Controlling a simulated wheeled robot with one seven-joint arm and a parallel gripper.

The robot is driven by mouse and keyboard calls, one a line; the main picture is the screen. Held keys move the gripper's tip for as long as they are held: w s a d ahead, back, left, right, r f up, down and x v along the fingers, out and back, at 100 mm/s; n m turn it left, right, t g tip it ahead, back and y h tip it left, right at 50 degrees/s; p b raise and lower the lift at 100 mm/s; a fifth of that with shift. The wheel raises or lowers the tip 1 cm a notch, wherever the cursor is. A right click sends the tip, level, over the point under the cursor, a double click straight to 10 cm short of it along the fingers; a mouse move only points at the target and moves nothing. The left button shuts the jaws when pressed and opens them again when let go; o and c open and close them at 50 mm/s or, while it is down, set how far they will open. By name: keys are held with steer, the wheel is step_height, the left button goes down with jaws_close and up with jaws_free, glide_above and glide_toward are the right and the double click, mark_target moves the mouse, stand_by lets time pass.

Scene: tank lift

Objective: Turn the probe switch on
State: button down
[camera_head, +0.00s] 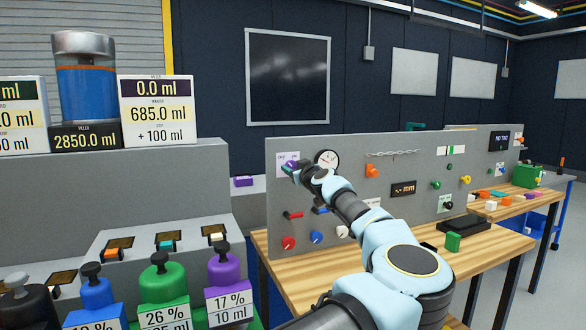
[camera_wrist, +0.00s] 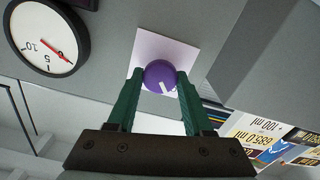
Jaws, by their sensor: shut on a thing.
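In the wrist view a round purple knob (camera_wrist: 158,72) with a white pointer mark sits on a white square plate (camera_wrist: 150,45) on the grey panel. My gripper (camera_wrist: 160,80) has its two green fingers on either side of the knob, shut on it. In the head view my gripper (camera_head: 292,170) is at the upper left of the panel, below a white label plate (camera_head: 287,158) with small lettering. The knob is mostly hidden there by my gripper. I cannot read which position the pointer marks.
A round gauge (camera_head: 327,159) is just right of my gripper; it also shows in the wrist view (camera_wrist: 47,37). Red and blue levers and several knobs sit lower on the grey panel (camera_head: 400,165). A wooden bench (camera_head: 480,260) is below. Tanks and displays stand at left.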

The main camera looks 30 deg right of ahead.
steer(key=shift+f+m+b, duration=0.2)
steer(key=shift+m+b, duration=0.1)
steer(key=shift+b, duration=0.45)
steer(key=shift+f+m+b, duration=0.1)
steer(key=shift+m+b, duration=0.5)
steer(key=shift+b, duration=0.55)
steer(key=m+b, duration=0.4)
steer(key=b, duration=0.1)
steer(key=shift+b, duration=0.35)
steer(key=m+b, duration=0.3)
steer(key=m, duration=0.1)
steer(key=shift+d+m, duration=0.1)
steer(key=shift+m, duration=0.3)
steer(key=m+b, duration=0.1)
steer(key=m, duration=0.2)
steer(key=m+b, duration=0.1)
steer(key=m, duration=0.1)
steer(key=shift+r+b, duration=0.25)
steer(key=shift+b, duration=0.05)
steer(key=shift+m, duration=0.3)
steer(key=shift+c, duration=1.5)
jaws_free()
steer(key=shift+s, duration=0.1)
